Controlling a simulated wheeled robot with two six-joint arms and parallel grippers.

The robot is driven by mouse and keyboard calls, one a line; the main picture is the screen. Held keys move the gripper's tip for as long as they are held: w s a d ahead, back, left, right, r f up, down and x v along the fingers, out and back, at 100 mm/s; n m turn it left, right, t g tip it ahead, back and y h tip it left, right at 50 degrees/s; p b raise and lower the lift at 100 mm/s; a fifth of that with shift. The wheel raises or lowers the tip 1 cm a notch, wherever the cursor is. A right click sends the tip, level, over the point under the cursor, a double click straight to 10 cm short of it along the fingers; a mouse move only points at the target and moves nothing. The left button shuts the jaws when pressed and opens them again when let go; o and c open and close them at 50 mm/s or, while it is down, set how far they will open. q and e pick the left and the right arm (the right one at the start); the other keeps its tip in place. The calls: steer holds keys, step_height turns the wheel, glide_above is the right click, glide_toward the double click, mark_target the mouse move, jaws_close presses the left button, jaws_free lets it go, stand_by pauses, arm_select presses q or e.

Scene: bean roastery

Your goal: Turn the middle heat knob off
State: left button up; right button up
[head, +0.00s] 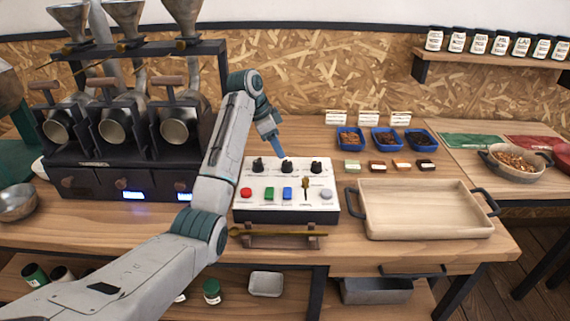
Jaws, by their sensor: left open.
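The control box (262,209) is white-topped and stands on the workbench in the middle of the head view. Three black heat knobs sit in a row along its back: a left knob (258,165), the middle knob (287,167) and a right knob (316,168). My left gripper (281,152) reaches down from behind with blue fingers, its tips just above or at the middle knob. It is open; whether it touches the knob I cannot tell. The knobs' exact pointer angles are too small to read. My right gripper is out of view.
The box also has a red button (246,193), green and blue switches, and a lever (305,187). A wooden tray (425,229) stands right of it. Blue bean dishes (387,139) are behind. The roaster (95,180) stands left. A spoon (275,233) lies in front.

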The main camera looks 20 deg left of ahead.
mark_target(286, 162)
arm_select(q)
steer(key=x, duration=0.6)
steer(key=shift+d+f, duration=0.15)
steer(key=shift+f, duration=0.25)
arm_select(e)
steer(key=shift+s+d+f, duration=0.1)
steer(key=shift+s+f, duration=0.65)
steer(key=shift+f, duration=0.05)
arm_select(q)
steer(key=shift+p, duration=0.3)
steer(key=c, duration=1)
